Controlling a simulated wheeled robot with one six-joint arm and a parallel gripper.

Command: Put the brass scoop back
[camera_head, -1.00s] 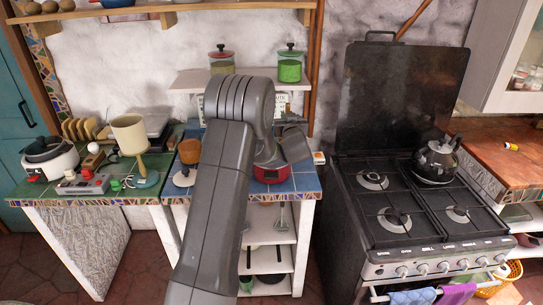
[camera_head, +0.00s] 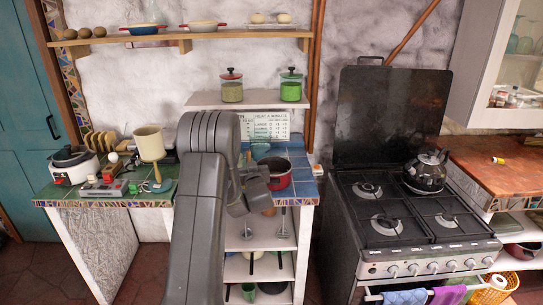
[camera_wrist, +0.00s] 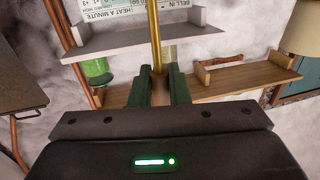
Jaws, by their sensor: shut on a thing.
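My gripper (camera_wrist: 162,78) shows in the wrist view, its two dark green fingers closed around a thin brass rod (camera_wrist: 154,35). The rod looks like the handle of the brass scoop and runs up out of the top of the wrist view. The scoop's bowl is not visible. In the head view my grey arm stands in front of the blue-tiled counter (camera_head: 300,185), and its end hides the fingers and the scoop.
A red pot (camera_head: 277,177) sits on the counter close beside my arm's end. Utensils (camera_head: 283,224) hang below the counter's front edge. A small wall shelf (camera_head: 246,101) holds two lidded jars. The gas stove (camera_head: 410,215) stands right, with a kettle (camera_head: 426,172).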

